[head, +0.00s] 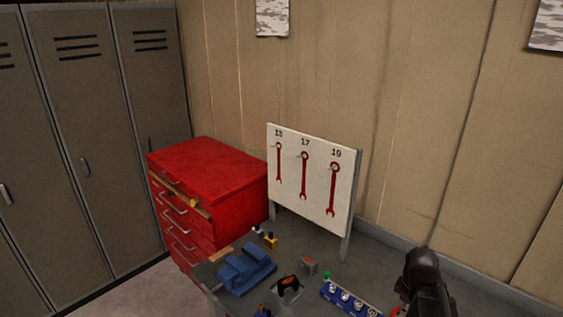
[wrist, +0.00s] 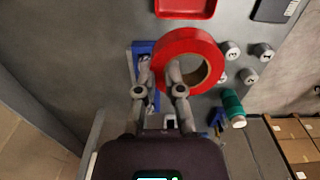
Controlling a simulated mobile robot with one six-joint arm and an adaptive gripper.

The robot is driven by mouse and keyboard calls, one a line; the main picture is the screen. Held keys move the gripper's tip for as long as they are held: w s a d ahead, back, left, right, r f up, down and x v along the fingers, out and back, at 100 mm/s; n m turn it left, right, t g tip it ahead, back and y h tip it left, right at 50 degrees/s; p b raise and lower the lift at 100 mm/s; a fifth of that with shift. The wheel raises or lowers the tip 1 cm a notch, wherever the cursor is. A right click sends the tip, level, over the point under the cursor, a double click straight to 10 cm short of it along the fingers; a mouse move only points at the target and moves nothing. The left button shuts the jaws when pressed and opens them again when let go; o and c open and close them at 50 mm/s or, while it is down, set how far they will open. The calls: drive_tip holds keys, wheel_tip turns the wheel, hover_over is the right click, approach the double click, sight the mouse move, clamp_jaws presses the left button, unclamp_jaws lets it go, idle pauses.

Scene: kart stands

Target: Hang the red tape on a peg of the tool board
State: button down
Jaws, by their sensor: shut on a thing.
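The red tape (wrist: 215,64) is a thick ring in the wrist view. My gripper (wrist: 160,76) is shut on the left side of this ring, with one finger at its hole and the other outside it. In the head view my gripper (head: 424,285) is a dark shape at the lower right, with only a bit of red beside it. The tool board (head: 316,198) is a white upright panel at the back of the bench, to the left of my gripper and apart from it. It bears three red wrench shapes under 13, 17 and 19. Its pegs are too small to make out surely.
A red drawer cabinet (head: 208,165) stands left of the board. On the bench are a blue vise (head: 246,270), a blue rail with round sockets (head: 340,300) and small loose items. The wrist view shows a red tray (wrist: 186,8) and a green roll (wrist: 232,104).

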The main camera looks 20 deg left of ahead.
drive_tip(key=shift+r+p, duration=1.1)
drive_tip(key=shift+r, duration=0.6)
drive_tip(key=shift+s+f, duration=0.1)
